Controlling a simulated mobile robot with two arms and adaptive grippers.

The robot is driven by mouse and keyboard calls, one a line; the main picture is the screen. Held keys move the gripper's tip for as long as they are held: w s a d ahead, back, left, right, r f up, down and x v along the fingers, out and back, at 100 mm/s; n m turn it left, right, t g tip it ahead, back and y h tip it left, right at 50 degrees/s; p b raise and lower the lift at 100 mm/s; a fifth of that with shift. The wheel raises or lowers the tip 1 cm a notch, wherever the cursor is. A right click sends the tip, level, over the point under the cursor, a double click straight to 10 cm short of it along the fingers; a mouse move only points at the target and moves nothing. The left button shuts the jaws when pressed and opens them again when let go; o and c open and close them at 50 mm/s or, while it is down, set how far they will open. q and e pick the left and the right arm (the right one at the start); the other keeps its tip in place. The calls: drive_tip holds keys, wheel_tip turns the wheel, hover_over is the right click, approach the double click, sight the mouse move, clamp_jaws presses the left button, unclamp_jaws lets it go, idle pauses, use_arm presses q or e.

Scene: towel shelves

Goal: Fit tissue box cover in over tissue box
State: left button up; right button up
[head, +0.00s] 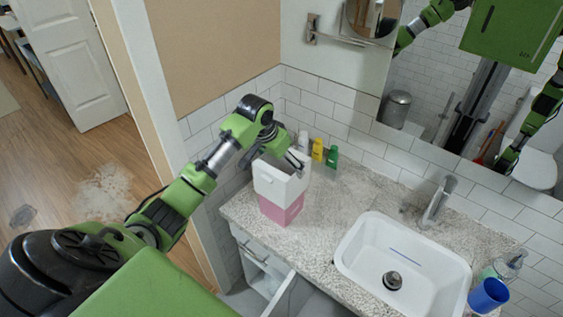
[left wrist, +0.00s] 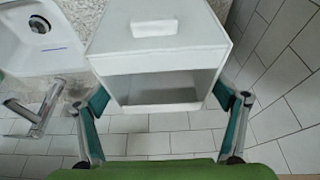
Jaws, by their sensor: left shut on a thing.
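The white tissue box cover (head: 279,184) is at the left end of the counter, directly above the pink tissue box (head: 282,209). Only the lower part of the pink box shows; I cannot tell whether the cover is around its top or just above it. My left gripper (head: 297,161) is shut on the cover from its back side. In the left wrist view the cover (left wrist: 162,58) fills the upper middle, with a dark open slot facing the camera and a finger at each side. My right gripper is not directly in view.
A white sink (head: 366,259) with a faucet (head: 437,203) is to the right. Yellow and green bottles (head: 318,150) stand close behind the cover by the tiled wall. A blue cup (head: 488,296) and a soap dispenser (head: 503,266) stand far right. The mirror reflects my body.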

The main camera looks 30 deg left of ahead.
sight(270, 171)
use_arm(q)
drive_tip(key=shift+f+b, duration=0.95)
drive_tip(key=shift+f, duration=2.3)
drive_tip(key=shift+f+b, duration=1)
drive_tip(key=shift+f, duration=1.8)
drive_tip(key=o, duration=1.4)
drive_tip(key=v, duration=1.2)
